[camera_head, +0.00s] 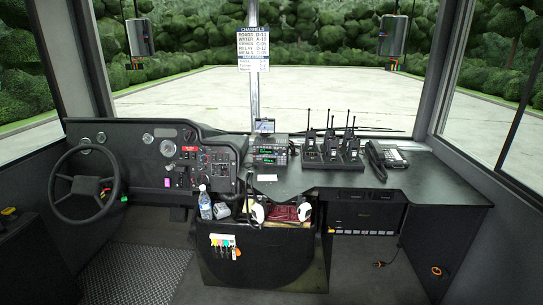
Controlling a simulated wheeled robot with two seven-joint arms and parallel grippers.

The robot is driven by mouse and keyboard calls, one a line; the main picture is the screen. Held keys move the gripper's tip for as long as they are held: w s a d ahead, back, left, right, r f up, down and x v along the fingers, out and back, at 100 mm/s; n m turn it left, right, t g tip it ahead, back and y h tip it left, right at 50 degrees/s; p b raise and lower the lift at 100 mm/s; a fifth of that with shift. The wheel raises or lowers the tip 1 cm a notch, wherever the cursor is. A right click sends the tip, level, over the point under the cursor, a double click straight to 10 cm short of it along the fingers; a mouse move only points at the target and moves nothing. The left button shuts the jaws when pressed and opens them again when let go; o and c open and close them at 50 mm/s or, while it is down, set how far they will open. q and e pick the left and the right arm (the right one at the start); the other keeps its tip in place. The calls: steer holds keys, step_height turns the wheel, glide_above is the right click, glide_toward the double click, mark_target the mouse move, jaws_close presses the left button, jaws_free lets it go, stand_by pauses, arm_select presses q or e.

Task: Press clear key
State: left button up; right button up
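No key marked "clear" can be read at this size. A radio unit (270,152) with small green displays and controls stands on the dark desk, left of centre. A desk phone (389,155) with a handset and a keypad stands at the right of the desk; its key labels are too small to read. A small screen device (264,126) sits on top of the radio unit. Neither of my grippers is in view.
A charger with several handheld radios (331,152) stands between radio unit and phone. A steering wheel (85,185) and dashboard (165,155) are at left. A bin (262,250) with a water bottle (205,203) stands below the desk (425,187). Floor in front is clear.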

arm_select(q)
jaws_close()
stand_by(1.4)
